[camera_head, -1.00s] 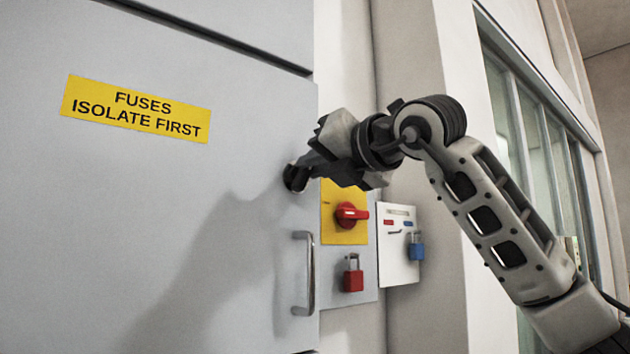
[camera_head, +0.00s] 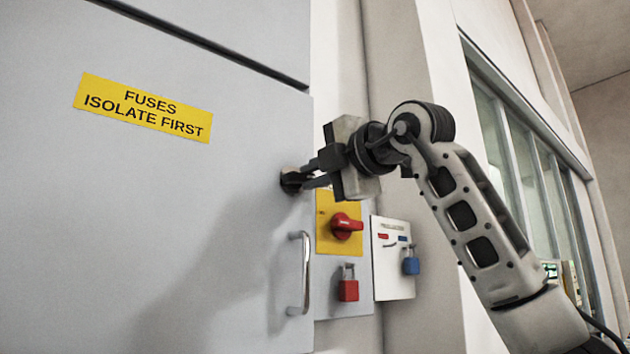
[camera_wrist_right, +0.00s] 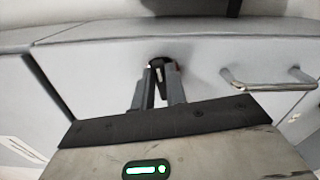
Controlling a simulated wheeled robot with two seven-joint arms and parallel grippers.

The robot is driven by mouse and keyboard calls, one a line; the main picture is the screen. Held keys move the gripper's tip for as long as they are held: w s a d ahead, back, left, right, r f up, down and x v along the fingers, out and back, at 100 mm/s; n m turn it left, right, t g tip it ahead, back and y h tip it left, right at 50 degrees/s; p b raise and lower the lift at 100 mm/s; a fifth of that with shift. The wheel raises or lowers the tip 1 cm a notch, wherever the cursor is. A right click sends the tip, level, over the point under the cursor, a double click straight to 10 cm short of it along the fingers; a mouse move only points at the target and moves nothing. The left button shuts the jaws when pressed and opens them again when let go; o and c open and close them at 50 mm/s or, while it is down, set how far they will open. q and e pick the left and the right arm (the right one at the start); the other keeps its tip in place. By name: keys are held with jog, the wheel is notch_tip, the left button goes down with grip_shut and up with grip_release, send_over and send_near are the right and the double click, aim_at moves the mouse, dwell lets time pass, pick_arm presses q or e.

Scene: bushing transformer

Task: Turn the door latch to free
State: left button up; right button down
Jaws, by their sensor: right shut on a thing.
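The door latch (camera_head: 289,180) is a small dark round knob near the right edge of the grey cabinet door (camera_head: 150,215), above the door handle. My right gripper (camera_head: 298,181) reaches it from the right, with its fingers shut on the latch. In the right wrist view the two fingers (camera_wrist_right: 158,90) close on the latch (camera_wrist_right: 158,64), which shows as a dark disc with a pale bar on it. The fingers hide part of the latch, so its exact angle is hard to tell. My left gripper is not in view.
A metal handle (camera_head: 305,272) projects from the door below the latch. To the right are a red rotary switch (camera_head: 346,226) on a yellow plate, a red padlock (camera_head: 348,288) and a blue padlock (camera_head: 411,262). A yellow label (camera_head: 142,108) reads "FUSES ISOLATE FIRST".

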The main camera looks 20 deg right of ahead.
pick_arm(q)
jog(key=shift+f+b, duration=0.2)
jog(key=shift+b, duration=0.2)
pick_arm(e)
jog(key=shift+f+m, duration=0.15)
jog(key=shift+m, duration=0.95)
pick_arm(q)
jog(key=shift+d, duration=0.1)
pick_arm(e)
jog(key=shift+d, duration=0.1)
jog(key=c, duration=1.4)
grip_release()
jog(key=shift+c, duration=0.2)
pick_arm(q)
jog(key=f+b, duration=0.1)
jog(key=b, duration=0.2)
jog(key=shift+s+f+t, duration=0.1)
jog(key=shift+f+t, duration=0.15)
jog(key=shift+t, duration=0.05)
pick_arm(e)
jog(key=v, duration=1.6)
